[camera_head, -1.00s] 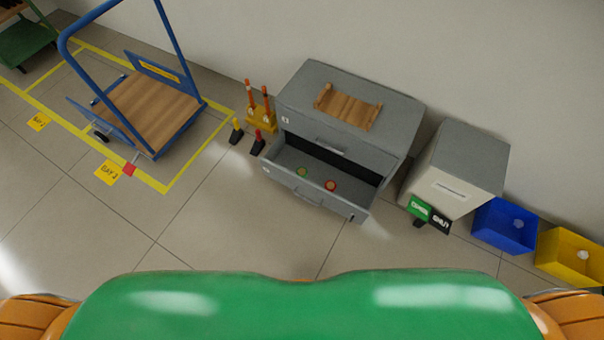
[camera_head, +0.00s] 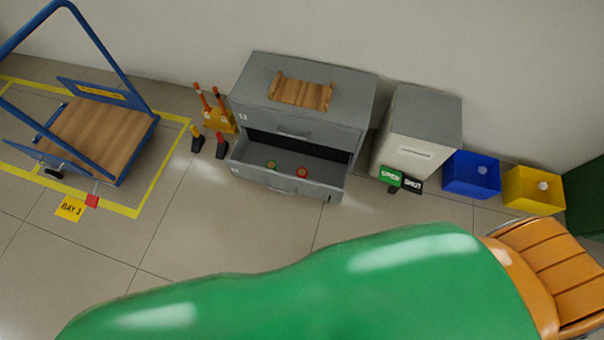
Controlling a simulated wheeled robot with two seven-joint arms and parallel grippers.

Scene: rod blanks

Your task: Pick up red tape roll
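The red tape roll (camera_head: 302,173) lies in the open lower drawer (camera_head: 258,184) of a grey cabinet (camera_head: 300,97). A green tape roll (camera_head: 271,165) lies to its left in the same drawer. The drawer is pulled out toward me, and both rolls show from above, well apart. Neither of my grippers is in view. Only my green body and an orange part of me show at the bottom and lower right, some distance from the cabinet.
A wooden rack (camera_head: 302,92) sits on the cabinet. Left stand an orange-rod holder (camera_head: 221,121) and a blue cart (camera_head: 97,136). Right stand a grey-white box (camera_head: 421,129), green and black signs (camera_head: 391,177), blue bin (camera_head: 472,187) and yellow bin (camera_head: 532,199). Floor before the drawer is clear.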

